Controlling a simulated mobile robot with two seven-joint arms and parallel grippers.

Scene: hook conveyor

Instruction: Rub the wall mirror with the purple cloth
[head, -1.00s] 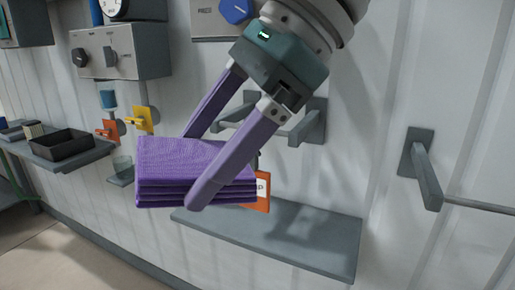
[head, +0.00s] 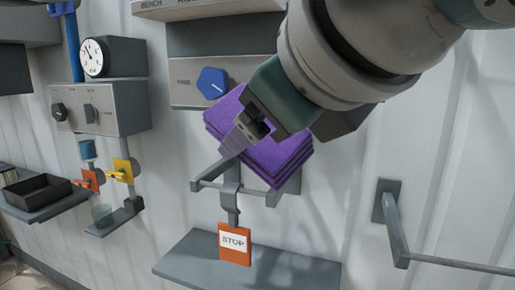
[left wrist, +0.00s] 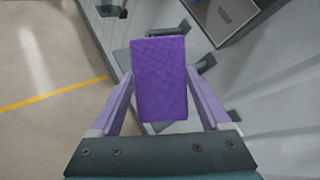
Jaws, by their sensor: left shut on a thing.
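The purple cloth (head: 280,160) is a folded stack, raised and tilted in front of the wall in the head view. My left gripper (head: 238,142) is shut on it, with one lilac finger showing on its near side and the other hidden. In the left wrist view the cloth (left wrist: 159,85) sits between both fingers of the gripper (left wrist: 159,78). A dark-framed grey panel (left wrist: 222,16) at the top right of that view may be the wall mirror; I cannot tell for sure. No mirror shows in the head view. My right gripper is not in view.
A bracket (head: 205,186) with a hanging STOP tag (head: 234,243) is just below the cloth. A grey shelf (head: 290,272) juts out lower down. A rail (head: 398,235) stands at right. A control box with a blue knob (head: 213,83) is close behind.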

